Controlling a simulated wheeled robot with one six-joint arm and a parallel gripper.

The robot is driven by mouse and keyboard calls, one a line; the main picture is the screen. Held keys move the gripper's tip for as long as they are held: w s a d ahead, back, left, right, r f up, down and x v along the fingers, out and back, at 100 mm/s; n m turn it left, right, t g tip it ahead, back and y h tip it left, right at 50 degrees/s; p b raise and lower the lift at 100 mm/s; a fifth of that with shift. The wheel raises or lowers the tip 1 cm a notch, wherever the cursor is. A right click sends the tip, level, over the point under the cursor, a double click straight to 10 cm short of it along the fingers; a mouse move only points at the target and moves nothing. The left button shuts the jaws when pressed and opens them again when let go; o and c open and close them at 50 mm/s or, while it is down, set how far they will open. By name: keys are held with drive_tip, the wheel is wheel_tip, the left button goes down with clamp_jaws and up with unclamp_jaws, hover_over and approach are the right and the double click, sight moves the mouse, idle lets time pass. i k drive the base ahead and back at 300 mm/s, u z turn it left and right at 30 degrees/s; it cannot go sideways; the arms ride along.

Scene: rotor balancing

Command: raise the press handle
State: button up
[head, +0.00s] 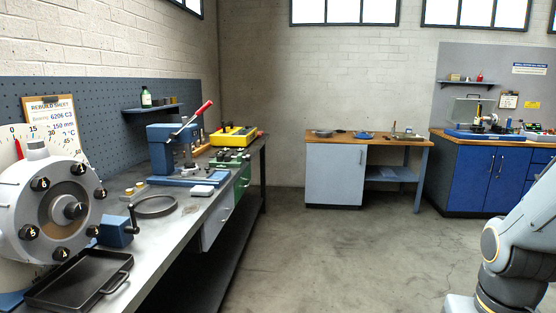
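The press (160,150) is a blue bench press standing on the long workbench along the left wall. Its handle (203,107) is a grey lever with a red grip. The handle slants up and to the right from the press head, with the grip at its upper end. Small parts under the press head are hard to make out. My gripper is not in view. Only links of my own arm show at the right edge, far from the press, and nothing of mine touches the handle.
A grey numbered drum (52,205), a black tray (80,280) and a dark ring (154,206) occupy the near workbench (190,225). A yellow tray (233,135) sits beyond the press. The concrete floor (330,260) in the middle is clear. A wooden-topped table (350,140) and blue cabinets (485,180) stand behind.

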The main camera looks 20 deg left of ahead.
sight(173, 136)
drive_tip(key=u, duration=0.4)
drive_tip(key=i, duration=1.75)
drive_tip(key=u, duration=0.65)
